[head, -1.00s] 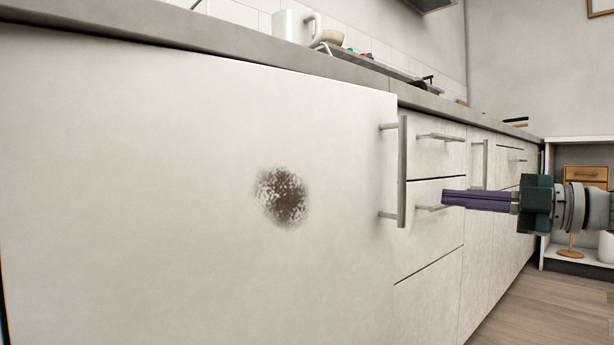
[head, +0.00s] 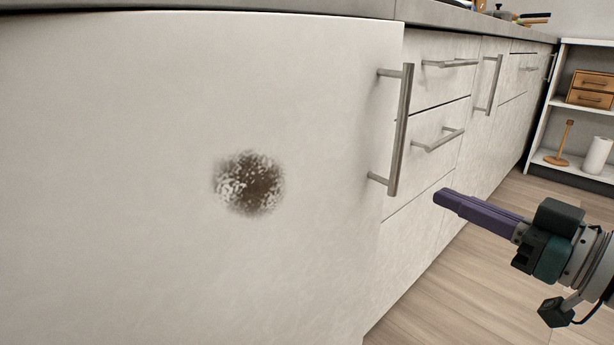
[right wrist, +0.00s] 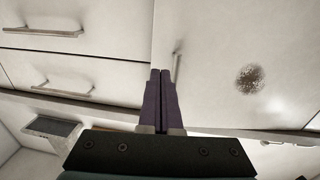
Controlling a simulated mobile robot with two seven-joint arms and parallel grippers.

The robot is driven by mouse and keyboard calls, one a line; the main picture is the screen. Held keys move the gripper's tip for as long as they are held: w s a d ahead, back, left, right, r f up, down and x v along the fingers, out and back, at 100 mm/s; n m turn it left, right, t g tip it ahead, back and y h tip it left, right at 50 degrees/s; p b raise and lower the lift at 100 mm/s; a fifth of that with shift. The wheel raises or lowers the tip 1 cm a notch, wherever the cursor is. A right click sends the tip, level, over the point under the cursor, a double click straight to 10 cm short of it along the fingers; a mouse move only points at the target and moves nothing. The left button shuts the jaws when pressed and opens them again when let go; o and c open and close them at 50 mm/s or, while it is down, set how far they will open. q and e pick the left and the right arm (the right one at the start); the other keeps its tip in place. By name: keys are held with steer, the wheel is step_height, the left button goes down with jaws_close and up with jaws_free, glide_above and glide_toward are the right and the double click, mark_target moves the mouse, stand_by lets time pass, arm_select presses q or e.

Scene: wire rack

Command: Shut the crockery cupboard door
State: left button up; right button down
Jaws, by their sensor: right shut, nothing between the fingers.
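The cupboard door (head: 150,120) is a wide white panel with a dark speckled smudge and a vertical bar handle (head: 403,130) near its right edge. It looks closed or nearly closed; I cannot tell whether a narrow gap is left at its right edge. My right gripper (head: 440,198) has purple fingers, shut and empty, to the right of the handle and apart from it. In the right wrist view the fingertips (right wrist: 160,72) show in front of the door's handle edge, with the handle (right wrist: 177,66) just beside them. My left gripper is out of view.
Drawers with bar handles (head: 438,140) adjoin the door on the right. The grey countertop (head: 450,17) runs above. An open shelf unit (head: 570,105) stands at the far right. The wooden floor (head: 440,300) is clear in front.

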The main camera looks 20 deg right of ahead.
mark_target(382, 170)
steer(key=b+x, duration=0.3)
steer(key=x, duration=0.4)
steer(key=shift+w+a+f, duration=0.1)
steer(key=shift+w+f, duration=0.05)
steer(key=shift+w, duration=0.25)
steer(key=shift+w+a+b, duration=0.15)
steer(key=shift+w+b, duration=0.15)
steer(key=shift+w, duration=0.25)
